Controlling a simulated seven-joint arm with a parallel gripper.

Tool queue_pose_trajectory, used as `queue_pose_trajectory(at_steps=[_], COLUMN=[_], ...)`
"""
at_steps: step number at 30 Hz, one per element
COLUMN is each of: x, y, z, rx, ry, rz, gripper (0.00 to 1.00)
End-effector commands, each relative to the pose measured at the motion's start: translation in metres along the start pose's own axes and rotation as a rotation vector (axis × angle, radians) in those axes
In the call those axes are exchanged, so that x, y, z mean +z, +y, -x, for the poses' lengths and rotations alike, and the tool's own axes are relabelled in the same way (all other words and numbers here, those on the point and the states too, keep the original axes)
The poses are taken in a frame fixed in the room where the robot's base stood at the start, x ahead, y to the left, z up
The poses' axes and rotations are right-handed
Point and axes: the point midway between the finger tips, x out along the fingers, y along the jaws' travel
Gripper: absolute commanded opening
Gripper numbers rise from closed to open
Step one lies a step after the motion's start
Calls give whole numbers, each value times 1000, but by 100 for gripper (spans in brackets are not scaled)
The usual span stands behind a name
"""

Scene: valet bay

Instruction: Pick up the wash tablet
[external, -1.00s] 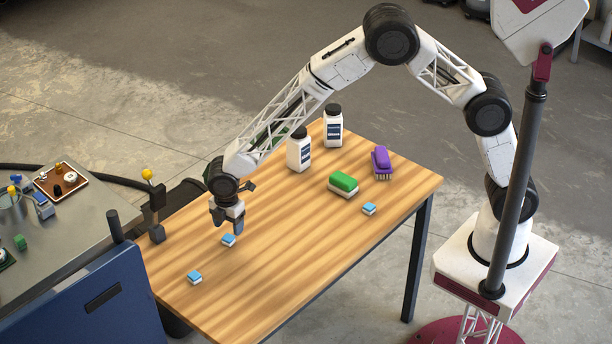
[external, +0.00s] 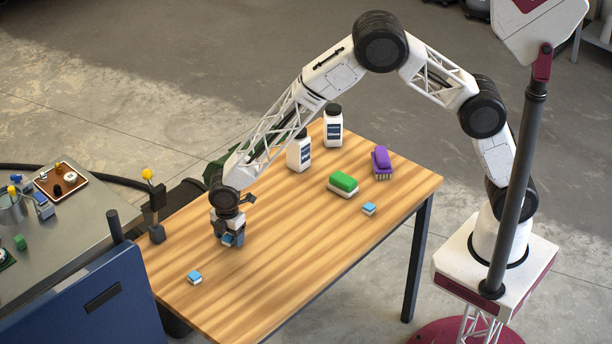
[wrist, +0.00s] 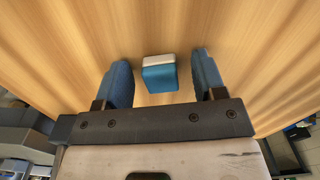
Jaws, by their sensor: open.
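A small blue and white wash tablet (external: 227,240) lies on the wooden table, partly hidden by my gripper (external: 229,243) in the external view. In the wrist view the tablet (wrist: 159,75) sits between the two blue-padded fingers of my gripper (wrist: 163,82), with a gap on each side. My gripper is open and low over the tabletop, around the tablet. Two more tablets of the same look lie on the table: one nearer the front left (external: 194,277) and one to the right (external: 369,209).
A dark post with a yellow knob (external: 155,207) stands at the table's left edge. The table's front middle is clear.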

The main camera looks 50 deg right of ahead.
Motion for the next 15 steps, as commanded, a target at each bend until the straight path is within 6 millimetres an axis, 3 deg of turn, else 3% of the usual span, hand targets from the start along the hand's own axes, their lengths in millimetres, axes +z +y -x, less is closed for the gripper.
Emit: queue_pose_trajectory(at_steps=[2,12,15], x=[0,0,0], y=[0,0,0], z=[0,0,0], rx=[0,0,0], ry=[0,0,0], rz=[0,0,0], gripper=[62,11,11])
